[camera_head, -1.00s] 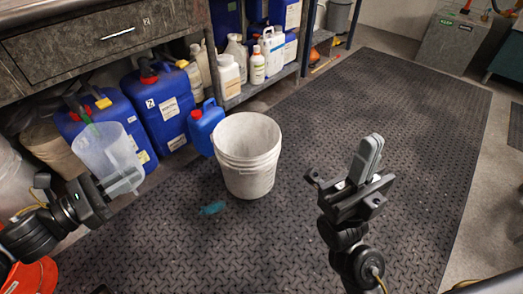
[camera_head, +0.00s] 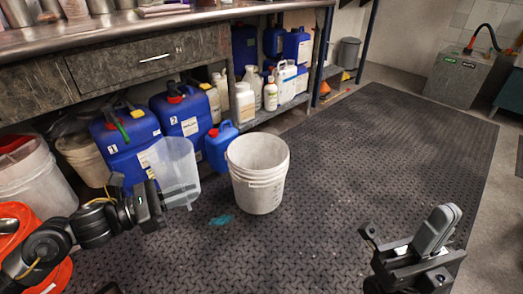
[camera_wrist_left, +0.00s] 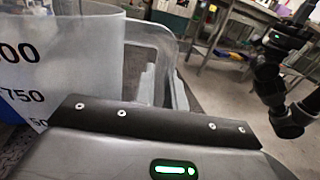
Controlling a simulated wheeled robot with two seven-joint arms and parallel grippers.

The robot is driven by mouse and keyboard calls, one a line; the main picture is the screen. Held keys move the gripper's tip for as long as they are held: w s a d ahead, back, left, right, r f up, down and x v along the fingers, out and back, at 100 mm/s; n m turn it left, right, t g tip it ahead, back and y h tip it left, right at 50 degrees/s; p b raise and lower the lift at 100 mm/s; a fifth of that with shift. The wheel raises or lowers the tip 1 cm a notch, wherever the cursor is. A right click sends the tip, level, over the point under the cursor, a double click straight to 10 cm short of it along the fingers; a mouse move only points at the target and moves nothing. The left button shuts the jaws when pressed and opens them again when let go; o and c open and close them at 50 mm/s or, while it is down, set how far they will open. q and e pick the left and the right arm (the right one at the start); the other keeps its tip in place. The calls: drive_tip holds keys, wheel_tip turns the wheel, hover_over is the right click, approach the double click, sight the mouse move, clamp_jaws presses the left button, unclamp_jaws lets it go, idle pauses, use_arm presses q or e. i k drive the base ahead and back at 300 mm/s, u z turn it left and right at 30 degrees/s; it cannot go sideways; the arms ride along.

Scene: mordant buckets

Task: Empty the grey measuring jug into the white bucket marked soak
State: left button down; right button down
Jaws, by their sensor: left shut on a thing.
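The grey, translucent measuring jug (camera_head: 172,166) is in the air left of the white bucket, close to upright. My left gripper (camera_head: 160,203) is shut on its handle side. In the left wrist view the jug (camera_wrist_left: 60,60) shows black volume numbers, and its handle is by the fingers. I cannot see what is in the jug. The white bucket (camera_head: 258,190) stands upright and open on the floor mat, apart from the jug. No soak mark is readable on it. My right gripper (camera_head: 432,240) is at the lower right, its fingers together and empty, away from the bucket.
Blue canisters (camera_head: 184,118) and a small blue jug (camera_head: 220,148) stand behind the bucket, under the bench (camera_head: 130,62). White pails (camera_head: 30,190) and an orange object (camera_head: 30,240) are at the left. The dark mat (camera_head: 370,150) is clear right of the bucket.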

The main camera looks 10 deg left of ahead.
sight(257, 162)
drive_tip(key=z, duration=0.45)
drive_tip(key=i, duration=0.8)
drive_tip(key=z, duration=0.35)
